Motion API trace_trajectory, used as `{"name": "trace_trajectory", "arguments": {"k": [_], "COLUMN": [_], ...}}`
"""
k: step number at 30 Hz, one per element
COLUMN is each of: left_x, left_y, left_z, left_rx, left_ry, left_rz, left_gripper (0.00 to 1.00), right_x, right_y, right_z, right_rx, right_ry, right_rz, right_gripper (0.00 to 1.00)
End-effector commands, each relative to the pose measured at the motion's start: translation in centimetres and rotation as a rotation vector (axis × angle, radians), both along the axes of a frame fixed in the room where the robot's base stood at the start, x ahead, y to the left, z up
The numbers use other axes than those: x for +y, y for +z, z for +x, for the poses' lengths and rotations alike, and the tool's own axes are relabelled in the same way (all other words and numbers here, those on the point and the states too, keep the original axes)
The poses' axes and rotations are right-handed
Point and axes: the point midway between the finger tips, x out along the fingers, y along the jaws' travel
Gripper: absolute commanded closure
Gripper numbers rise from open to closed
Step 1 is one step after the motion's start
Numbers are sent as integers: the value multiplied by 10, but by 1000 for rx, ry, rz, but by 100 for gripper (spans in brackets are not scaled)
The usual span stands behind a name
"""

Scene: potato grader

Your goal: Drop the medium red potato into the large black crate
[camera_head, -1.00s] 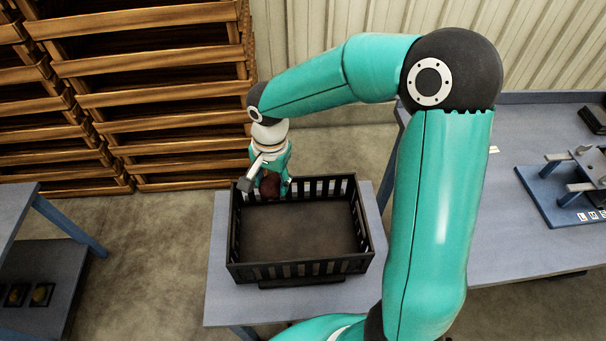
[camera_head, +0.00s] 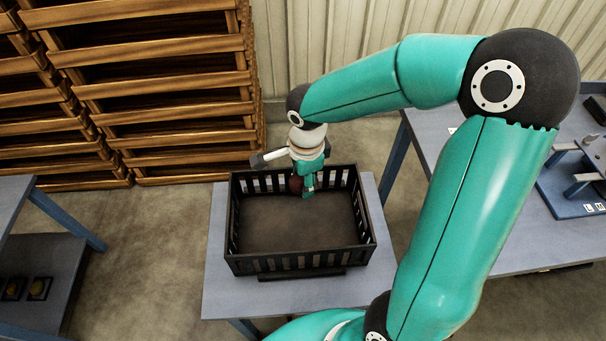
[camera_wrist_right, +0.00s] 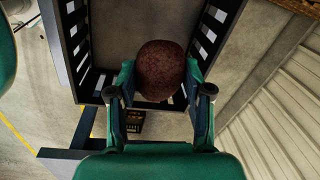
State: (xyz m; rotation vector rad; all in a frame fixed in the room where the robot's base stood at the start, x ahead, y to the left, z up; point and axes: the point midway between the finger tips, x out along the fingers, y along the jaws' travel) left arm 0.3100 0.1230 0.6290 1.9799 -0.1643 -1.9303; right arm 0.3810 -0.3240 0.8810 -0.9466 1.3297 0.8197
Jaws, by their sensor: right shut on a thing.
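The red potato (camera_wrist_right: 160,70) is dark red and round, held between the fingers of my right gripper (camera_wrist_right: 160,92) in the right wrist view. In the head view the potato (camera_head: 296,184) shows only in part beside the right gripper (camera_head: 306,186). The large black crate (camera_head: 300,262) has slatted sides and stands on a small blue-grey table. Its floor is bare where I can see it. The right gripper is at the crate's far side, with the potato over or just inside the far wall; the exact height is hard to tell. My left gripper is not in view.
The small table (camera_head: 222,290) stands clear around the crate. Stacked wooden crates (camera_head: 160,90) rise at the back left. A longer bench (camera_head: 500,240) on the right carries a blue fixture (camera_head: 565,195). A low shelf (camera_head: 50,290) at the left holds small dark trays.

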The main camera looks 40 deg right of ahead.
Motion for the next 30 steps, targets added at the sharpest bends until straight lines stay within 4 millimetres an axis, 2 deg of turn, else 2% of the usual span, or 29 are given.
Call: {"name": "trace_trajectory", "arguments": {"k": [1,4,14,15,19,20,30], "left_x": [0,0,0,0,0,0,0], "left_y": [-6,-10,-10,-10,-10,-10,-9], "left_z": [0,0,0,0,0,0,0], "left_rx": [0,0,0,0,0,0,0], "left_ry": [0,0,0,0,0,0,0], "left_rz": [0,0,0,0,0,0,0], "left_gripper": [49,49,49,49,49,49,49], "right_x": [0,0,0,1,1,1,1], "right_y": [-8,-14,-16,-16,-16,-16,-14], "right_z": [0,0,0,1,1,1,1], "right_rx": [1,0,0,0,0,0,-1], "right_ry": [0,1,1,2,3,3,3], "right_rz": [0,0,1,1,1,1,-1], "right_gripper": [87,87,87,45,23,21,21]}}
